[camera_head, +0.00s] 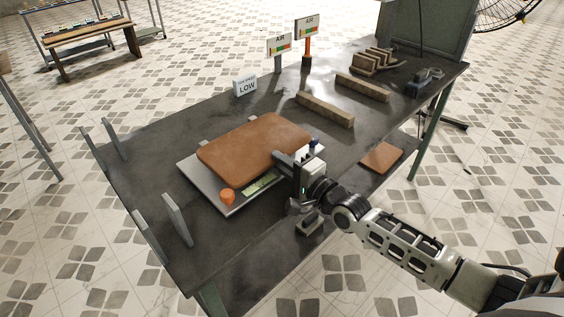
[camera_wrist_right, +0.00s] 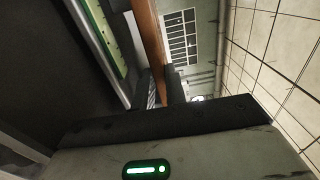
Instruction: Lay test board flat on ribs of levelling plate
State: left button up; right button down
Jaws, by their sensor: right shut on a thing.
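The test board is a broad reddish-brown slab (camera_head: 252,143) with rounded corners, over the grey levelling plate (camera_head: 205,189) on the dark table. An orange knob (camera_head: 228,196) and a green strip (camera_head: 258,183) show along the plate's near side. The board hides the ribs; I cannot tell whether it touches them. My right gripper (camera_head: 291,160) is shut on the board's near right edge. In the right wrist view, the board's edge (camera_wrist_right: 149,38) runs between the fingers (camera_wrist_right: 162,85), with the green strip (camera_wrist_right: 106,32) beside it. My left gripper is not in view.
Two long wooden bars (camera_head: 325,109) (camera_head: 362,87) lie behind and right of the plate. Stacked curved boards (camera_head: 372,62) stand at the far right. Grey uprights (camera_head: 177,220) stand at left. The table's left part is mostly clear.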

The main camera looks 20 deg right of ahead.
jog(key=c, duration=1.5)
grip_release()
jog(key=shift+f, duration=0.25)
jog(key=shift+s, duration=0.1)
jog(key=shift+p+v, duration=0.8)
jog(key=shift+v, duration=2.15)
